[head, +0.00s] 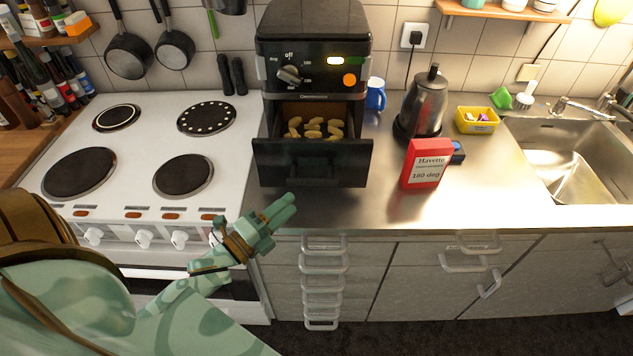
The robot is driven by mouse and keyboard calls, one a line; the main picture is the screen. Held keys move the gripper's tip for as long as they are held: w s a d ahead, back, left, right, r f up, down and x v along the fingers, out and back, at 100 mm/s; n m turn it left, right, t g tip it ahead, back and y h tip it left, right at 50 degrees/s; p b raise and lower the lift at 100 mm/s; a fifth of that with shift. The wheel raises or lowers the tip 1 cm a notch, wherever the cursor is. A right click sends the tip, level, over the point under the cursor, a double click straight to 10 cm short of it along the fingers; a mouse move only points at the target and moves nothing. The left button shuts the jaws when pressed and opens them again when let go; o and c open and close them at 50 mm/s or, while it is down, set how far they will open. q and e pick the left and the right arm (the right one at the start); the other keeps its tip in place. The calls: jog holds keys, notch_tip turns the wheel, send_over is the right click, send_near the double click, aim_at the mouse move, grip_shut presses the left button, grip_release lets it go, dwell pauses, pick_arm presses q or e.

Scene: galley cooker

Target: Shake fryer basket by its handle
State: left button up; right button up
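The black air fryer (313,50) stands on the counter, with its dial and an orange button on the front. Its fryer basket (350,160) is pulled out, and several pale, elongated food pieces (314,128) lie inside. The basket's handle is dark against the dark front and hard to make out. My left gripper (288,206) is in front of and below the basket front, toward the counter's front edge, and looks apart from it. Its fingers lie close together in this view, and nothing shows between them. My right gripper is out of view.
A white cooker (140,155) with several hotplates is left of the fryer. Right of it are a blue mug (375,97), a kettle (424,105), a red box (426,164), a yellow tub (477,120) and a sink (570,150). The counter before the red box is clear.

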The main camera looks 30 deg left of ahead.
aim_at(315, 180)
pick_arm(q)
jog(key=x, duration=0.9)
jog(key=shift+w, duration=0.25)
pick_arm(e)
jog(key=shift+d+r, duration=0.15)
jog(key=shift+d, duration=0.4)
